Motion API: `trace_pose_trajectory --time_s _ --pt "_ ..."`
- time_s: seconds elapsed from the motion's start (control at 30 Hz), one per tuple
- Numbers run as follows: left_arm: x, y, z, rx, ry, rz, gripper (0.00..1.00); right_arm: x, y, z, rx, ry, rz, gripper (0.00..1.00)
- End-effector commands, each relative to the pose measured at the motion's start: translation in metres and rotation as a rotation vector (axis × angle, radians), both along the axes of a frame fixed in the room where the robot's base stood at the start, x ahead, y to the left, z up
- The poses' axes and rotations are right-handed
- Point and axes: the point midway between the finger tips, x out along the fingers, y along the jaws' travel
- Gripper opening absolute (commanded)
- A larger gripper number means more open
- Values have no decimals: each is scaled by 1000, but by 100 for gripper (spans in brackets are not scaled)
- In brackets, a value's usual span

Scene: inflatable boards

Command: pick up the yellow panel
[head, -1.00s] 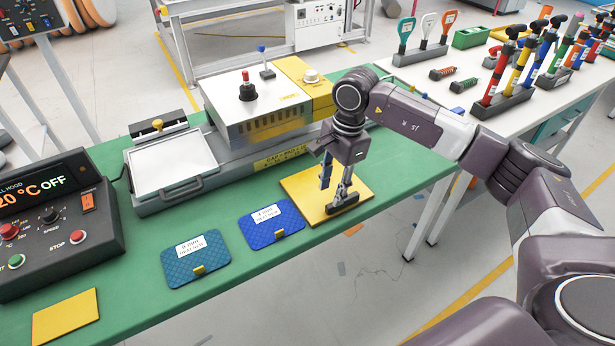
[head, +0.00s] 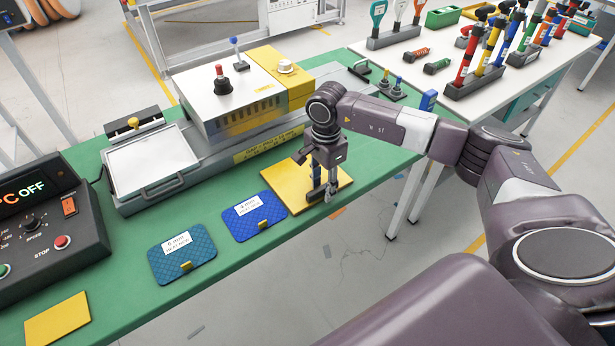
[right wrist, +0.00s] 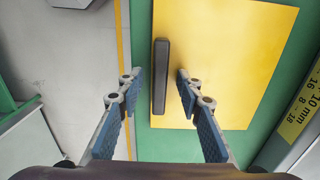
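A flat yellow panel (head: 285,192) with a dark bar handle lies on the green bench top, near its front edge. My right gripper (head: 323,190) points down at the panel's right part, by the handle. In the right wrist view, the yellow panel (right wrist: 240,60) fills the upper middle, and the dark handle (right wrist: 160,75) lies along its left edge. There my right gripper (right wrist: 159,86) is open, one finger on each side of the handle, with gaps showing. I cannot tell the fingertips' exact height above the panel. My left gripper is out of view.
Blue (head: 255,216) and teal (head: 182,257) labelled boards lie left of the panel; a smaller yellow plate (head: 57,318) lies at front left. A machine (head: 232,105) stands behind. A control box (head: 45,225) is at left. A white table (head: 410,65) holds tools.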

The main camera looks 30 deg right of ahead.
Motion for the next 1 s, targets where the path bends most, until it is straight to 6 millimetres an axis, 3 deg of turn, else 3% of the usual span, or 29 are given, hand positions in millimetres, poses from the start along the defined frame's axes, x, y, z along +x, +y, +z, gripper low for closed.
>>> trace_pose_trajectory --time_s 0.07,0.37,0.8,1.0 --pt "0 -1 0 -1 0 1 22 0 0 0 0 0 0 32" --pt "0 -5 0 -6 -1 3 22 0 0 0 1 0 1 0" --pt "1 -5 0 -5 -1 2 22 1 0 2 1 -3 1 0" --pt "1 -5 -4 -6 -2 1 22 2 1 16 2 -5 2 0"
